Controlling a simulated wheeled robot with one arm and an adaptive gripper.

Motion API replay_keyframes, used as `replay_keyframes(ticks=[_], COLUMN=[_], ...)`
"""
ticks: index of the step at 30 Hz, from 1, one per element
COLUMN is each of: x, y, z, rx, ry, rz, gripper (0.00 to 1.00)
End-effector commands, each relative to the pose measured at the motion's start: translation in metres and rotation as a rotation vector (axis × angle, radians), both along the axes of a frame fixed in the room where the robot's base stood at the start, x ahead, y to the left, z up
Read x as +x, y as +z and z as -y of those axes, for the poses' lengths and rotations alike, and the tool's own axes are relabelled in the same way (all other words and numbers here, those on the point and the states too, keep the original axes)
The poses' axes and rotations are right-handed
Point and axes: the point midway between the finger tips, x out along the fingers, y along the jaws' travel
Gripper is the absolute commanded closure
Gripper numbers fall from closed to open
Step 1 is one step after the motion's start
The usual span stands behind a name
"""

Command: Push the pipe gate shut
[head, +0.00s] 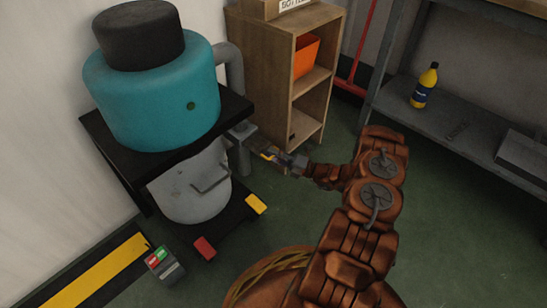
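A grey pipe (234,70) bends down along the right side of a machine with a teal drum (150,100) and a black lid. Lower on the pipe is a grey flanged fitting (243,129), which looks like the pipe gate; I cannot tell how far it is open. My gripper (265,154) is at the end of my brown arm, just right of and slightly below this fitting. A small yellow mark shows at its tip. The view is too small to tell whether the gripper touches the gate or how its fingers stand.
A wooden shelf (262,70) with an orange bin (305,56) stands close behind the gripper. A grey metal bench (465,122) with a yellow bottle (425,86) is at right. Red and yellow pedals (205,248) and a button box (163,263) sit low in front. Green floor is clear at right.

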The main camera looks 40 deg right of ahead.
Motion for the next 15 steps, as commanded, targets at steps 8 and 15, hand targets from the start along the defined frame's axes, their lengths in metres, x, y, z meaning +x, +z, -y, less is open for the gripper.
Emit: replay_keyframes(ticks=[8, 15], x=[0.0004, 0.0003], y=[0.0001, 0.0000], z=[-0.0006, -0.0007], rx=[0.001, 0.001], ry=[-0.001, -0.001], rz=[-0.001, -0.001], gripper=[0.66, 0.91])
